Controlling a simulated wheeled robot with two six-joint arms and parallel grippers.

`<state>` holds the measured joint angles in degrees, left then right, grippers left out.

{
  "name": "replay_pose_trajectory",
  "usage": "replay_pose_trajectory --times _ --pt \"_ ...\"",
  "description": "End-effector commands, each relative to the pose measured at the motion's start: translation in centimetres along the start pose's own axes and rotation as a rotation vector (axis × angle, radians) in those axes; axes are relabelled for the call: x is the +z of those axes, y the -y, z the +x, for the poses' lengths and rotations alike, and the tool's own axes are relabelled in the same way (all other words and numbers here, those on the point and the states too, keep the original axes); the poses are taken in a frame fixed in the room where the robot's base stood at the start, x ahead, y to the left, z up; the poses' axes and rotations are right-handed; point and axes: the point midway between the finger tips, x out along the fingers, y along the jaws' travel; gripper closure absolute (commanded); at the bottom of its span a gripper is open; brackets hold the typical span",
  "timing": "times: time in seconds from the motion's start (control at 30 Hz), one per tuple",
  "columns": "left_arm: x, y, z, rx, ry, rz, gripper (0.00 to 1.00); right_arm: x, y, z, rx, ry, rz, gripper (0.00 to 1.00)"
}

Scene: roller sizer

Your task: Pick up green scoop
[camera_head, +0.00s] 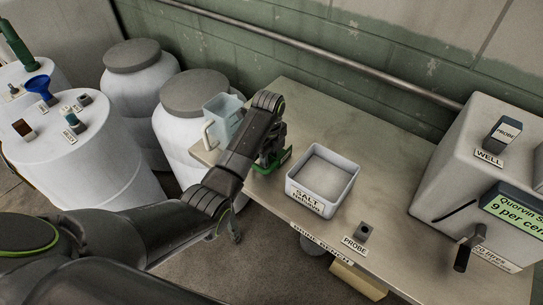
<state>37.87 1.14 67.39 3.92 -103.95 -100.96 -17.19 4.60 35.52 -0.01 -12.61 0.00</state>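The green scoop (286,156) lies at the left part of the brine bench (339,121), beside the salt tub. Only its green edges show; my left gripper covers the rest of it. My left gripper (270,158) points down right over the scoop. Its fingers are dark and hidden behind my wrist, so I cannot see whether they are around the scoop or only above it. My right gripper is not in view.
A white salt tub (309,197) stands just right of the scoop. A clear jug (221,117) is behind my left forearm. A large machine (463,150) stands at the right. White drums (85,165) stand at the left.

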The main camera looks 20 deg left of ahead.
Motion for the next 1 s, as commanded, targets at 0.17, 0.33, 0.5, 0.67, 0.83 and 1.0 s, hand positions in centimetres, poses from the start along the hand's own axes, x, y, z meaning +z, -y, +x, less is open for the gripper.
replay_pose_trajectory --times 0.17,0.33,0.5,0.67,0.83,1.0 --pt "0.0 0.0 0.0 0.000 0.000 0.000 0.75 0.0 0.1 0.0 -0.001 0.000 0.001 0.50" --pt "0.0 0.0 0.0 0.000 0.000 0.000 0.97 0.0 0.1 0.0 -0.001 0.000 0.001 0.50" --pt "0.0 0.0 0.0 0.000 0.000 0.000 1.00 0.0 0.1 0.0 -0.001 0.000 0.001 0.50" --pt "0.0 0.0 -0.1 -0.001 0.000 0.000 1.00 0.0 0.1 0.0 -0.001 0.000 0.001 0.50" --pt "0.0 0.1 -0.6 -0.003 0.001 0.000 1.00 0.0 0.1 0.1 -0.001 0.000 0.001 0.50" --pt "0.1 0.1 -3.2 -0.007 0.002 0.000 1.00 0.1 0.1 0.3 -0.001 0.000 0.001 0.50"
